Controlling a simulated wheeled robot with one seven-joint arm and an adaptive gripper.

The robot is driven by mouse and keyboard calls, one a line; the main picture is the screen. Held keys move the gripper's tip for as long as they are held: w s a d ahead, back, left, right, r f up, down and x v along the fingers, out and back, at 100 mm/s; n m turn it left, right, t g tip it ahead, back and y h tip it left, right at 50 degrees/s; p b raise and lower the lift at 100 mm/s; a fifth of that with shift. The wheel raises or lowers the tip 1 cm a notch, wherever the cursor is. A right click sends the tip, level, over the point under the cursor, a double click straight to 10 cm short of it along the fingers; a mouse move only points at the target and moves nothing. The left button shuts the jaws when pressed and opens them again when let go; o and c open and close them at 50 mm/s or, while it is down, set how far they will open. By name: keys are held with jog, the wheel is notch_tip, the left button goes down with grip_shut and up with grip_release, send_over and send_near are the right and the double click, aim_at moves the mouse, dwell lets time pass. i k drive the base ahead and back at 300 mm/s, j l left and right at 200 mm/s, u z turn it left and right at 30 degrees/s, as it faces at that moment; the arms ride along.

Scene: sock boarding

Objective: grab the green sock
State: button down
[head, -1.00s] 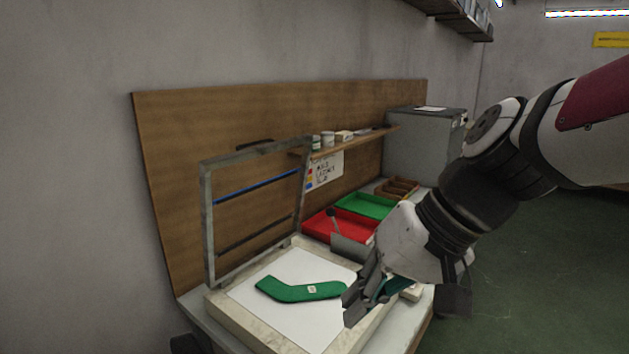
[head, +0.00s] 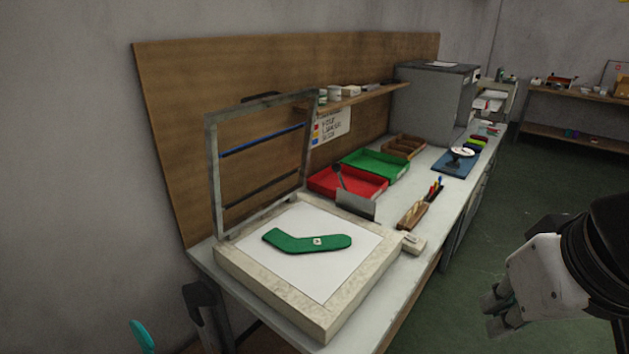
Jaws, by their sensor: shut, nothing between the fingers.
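The green sock (head: 307,243) lies flat on the white surface of the boarding press (head: 330,270) at the near end of the bench. My gripper (head: 492,312) is at the lower right, out past the bench's front edge and well apart from the sock. Its fingers are shut and nothing shows between them.
A red tray (head: 346,184) and a green tray (head: 375,165) stand behind the press. A grey upright plate (head: 355,205) and a small box (head: 414,243) are close to its right. A shelf (head: 360,101) overhangs the back. Green floor is clear between bench and gripper.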

aim_at(281, 240)
jog(key=u, duration=1.6)
jog(key=l+u, duration=0.15)
jog(key=l, duration=1.35)
jog(key=i+l, duration=0.1)
jog(key=l, duration=0.75)
